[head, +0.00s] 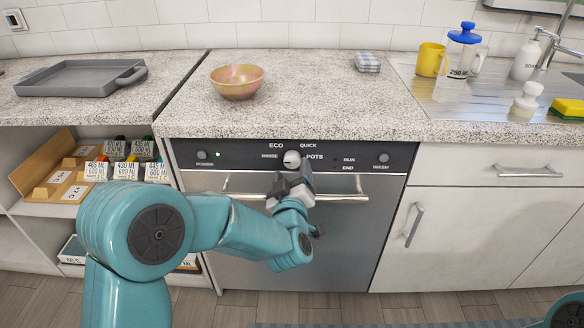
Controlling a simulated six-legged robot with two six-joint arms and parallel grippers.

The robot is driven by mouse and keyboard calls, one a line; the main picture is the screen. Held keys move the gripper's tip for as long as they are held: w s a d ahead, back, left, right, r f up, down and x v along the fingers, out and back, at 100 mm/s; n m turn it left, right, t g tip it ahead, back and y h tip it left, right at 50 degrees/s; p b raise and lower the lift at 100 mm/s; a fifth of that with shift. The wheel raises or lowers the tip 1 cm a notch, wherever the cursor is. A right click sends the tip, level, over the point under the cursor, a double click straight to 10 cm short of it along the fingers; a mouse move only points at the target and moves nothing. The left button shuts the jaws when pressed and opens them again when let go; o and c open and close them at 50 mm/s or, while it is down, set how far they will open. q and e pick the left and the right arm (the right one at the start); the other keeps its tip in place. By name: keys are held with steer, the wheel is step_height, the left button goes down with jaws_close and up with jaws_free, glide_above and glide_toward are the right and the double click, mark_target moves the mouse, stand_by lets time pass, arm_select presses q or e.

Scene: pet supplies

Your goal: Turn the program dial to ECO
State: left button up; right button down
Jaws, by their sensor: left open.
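The program dial (292,159) is a small pale round knob in the middle of the dark control panel (230,156) on the dishwasher (345,225). ECO is printed above it to the left, QUICK above right, RINSE at left and POTS at right. I cannot tell which label the dial points to. My left gripper (293,177) is open just below and in front of the dial, near the bar handle (345,197). Whether its fingers touch the dial I cannot tell. My right gripper is out of view.
On the counter (310,110) above stand a patterned bowl (237,81), grey tray (80,78) and yellow mug (430,60). Open shelves hold labelled boxes at left.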

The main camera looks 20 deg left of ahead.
mark_target(292, 160)
arm_select(q)
steer(key=shift+x, duration=1.4)
steer(key=c, duration=1.1)
steer(key=shift+o, duration=0.2)
steer(key=shift+m, duration=0.3)
steer(key=m, duration=0.4)
steer(key=shift+m, duration=0.3)
steer(key=m+p, duration=0.1)
steer(key=m, duration=0.5)
steer(key=shift+m+p, duration=0.3)
steer(key=shift+m, duration=0.1)
